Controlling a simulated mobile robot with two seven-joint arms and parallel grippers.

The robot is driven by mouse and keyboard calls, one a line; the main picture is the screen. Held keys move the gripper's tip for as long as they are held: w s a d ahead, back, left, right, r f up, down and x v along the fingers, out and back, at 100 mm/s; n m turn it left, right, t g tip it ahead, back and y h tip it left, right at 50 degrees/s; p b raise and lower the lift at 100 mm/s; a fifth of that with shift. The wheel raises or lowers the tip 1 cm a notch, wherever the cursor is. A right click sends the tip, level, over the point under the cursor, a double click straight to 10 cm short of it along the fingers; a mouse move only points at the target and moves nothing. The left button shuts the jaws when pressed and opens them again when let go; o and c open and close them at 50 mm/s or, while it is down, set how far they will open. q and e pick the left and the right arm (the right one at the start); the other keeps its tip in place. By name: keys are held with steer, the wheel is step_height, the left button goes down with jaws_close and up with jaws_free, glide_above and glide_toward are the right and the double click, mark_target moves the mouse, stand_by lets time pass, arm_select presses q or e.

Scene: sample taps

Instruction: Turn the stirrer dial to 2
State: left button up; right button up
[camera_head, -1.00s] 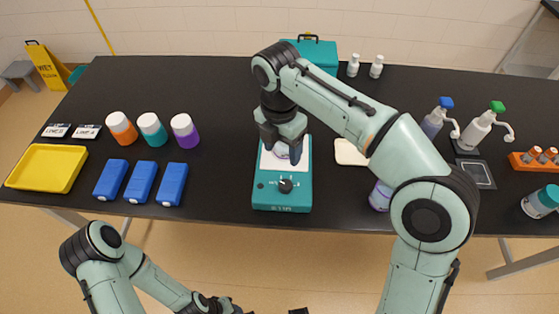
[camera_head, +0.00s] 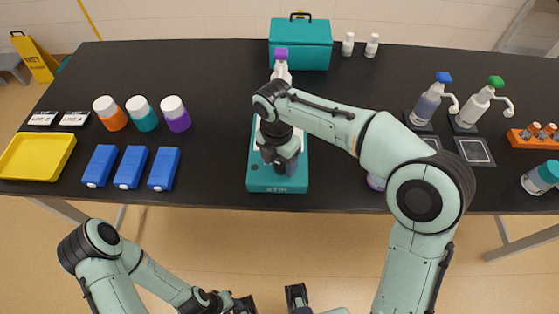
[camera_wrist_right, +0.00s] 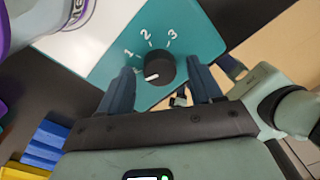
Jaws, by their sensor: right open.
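The teal stirrer (camera_head: 258,184) stands near the table's front edge, with a white top and "STIR" on its front. My right gripper (camera_head: 281,168) is down over it and hides the dial in the head view. In the right wrist view, the black dial (camera_wrist_right: 159,68) sits between the two open fingers of my right gripper (camera_wrist_right: 161,70). I cannot tell whether they touch it. The numbers 1, 2 and 3 arc around the dial; its white mark points to the lower left, away from 2. My left gripper (camera_head: 241,304) is low at the bottom edge, its fingers unclear.
A purple-capped bottle (camera_head: 281,66) rises behind my right arm, before a teal case (camera_head: 313,44). Blue blocks (camera_head: 131,167), a yellow tray (camera_head: 37,155) and capped jars (camera_head: 142,113) lie left. Pump bottles (camera_head: 478,103) stand right. Another bottle (camera_head: 375,182) is partly hidden by my arm.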

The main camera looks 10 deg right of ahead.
steer(key=c, duration=1.1)
steer(key=shift+o, duration=0.2)
arm_select(q)
steer(key=shift+r, duration=0.1)
arm_select(e)
steer(key=m+p, duration=0.2)
steer(key=m, duration=0.1)
steer(key=shift+r, duration=0.1)
steer(key=m+p, duration=0.1)
steer(key=m, duration=0.4)
steer(key=shift+w, duration=0.1)
steer(key=m+p, duration=0.1)
steer(key=m, duration=0.3)
steer(key=shift+d+y, duration=0.1)
steer(key=shift+y, duration=0.2)
arm_select(q)
steer(key=r, duration=0.1)
steer(key=w+r, duration=0.1)
steer(key=r, duration=0.1)
steer(key=w+r, duration=0.1)
steer(key=shift+r, duration=0.15)
arm_select(e)
steer(key=m, duration=0.5)
steer(key=shift+m, duration=0.4)
